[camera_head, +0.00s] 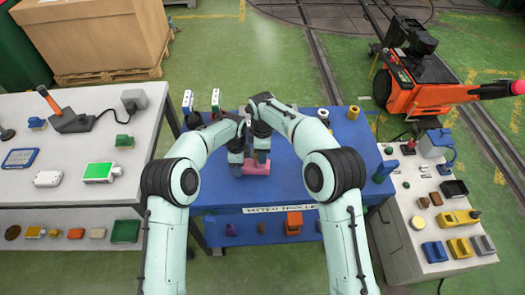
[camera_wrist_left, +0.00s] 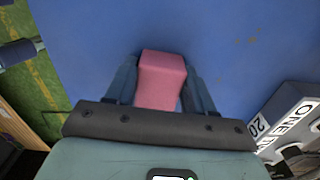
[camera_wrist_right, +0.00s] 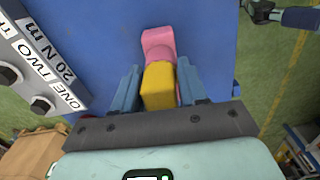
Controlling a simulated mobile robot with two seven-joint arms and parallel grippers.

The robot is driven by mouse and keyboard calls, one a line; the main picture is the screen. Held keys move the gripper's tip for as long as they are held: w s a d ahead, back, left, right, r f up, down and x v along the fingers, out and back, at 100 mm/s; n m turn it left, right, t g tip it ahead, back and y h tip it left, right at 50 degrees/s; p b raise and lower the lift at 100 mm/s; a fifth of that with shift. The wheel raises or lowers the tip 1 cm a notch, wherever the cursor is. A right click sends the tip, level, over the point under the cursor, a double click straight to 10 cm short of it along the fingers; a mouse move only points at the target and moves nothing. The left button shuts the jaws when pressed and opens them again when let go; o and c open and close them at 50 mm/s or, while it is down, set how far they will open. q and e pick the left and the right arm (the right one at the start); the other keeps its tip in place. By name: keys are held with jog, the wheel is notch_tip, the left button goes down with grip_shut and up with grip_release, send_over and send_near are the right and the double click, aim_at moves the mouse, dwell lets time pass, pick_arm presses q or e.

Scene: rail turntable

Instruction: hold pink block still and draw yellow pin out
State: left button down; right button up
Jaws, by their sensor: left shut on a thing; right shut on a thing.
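The pink block (camera_head: 257,169) lies on the blue table (camera_head: 225,195) in front of me. My left gripper (camera_head: 237,166) is shut on it, and in the left wrist view the pink block (camera_wrist_left: 162,78) sits between both fingers. My right gripper (camera_head: 261,155) is beside the left one, over the block. In the right wrist view it is shut on the yellow pin (camera_wrist_right: 158,85), with the pink block (camera_wrist_right: 158,45) just beyond it. How deep the pin sits in the block is hidden. The pin cannot be made out in the head view.
White labelled units (camera_head: 187,102) stand at the table's back left, with a yellow spool (camera_head: 353,112) at its back right. White side tables with small parts stand left (camera_head: 75,185) and right (camera_head: 410,225). The blue tabletop right of the grippers is mostly free.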

jog(key=shift+r, duration=0.7)
dwell(0.4)
jog(key=shift+r, duration=3.05)
jog(key=shift+r, duration=2.5)
pick_arm(q)
jog(key=shift+c, duration=1.6)
grip_release()
jog(key=shift+r, duration=0.15)
notch_tip(320, 180, up, 12)
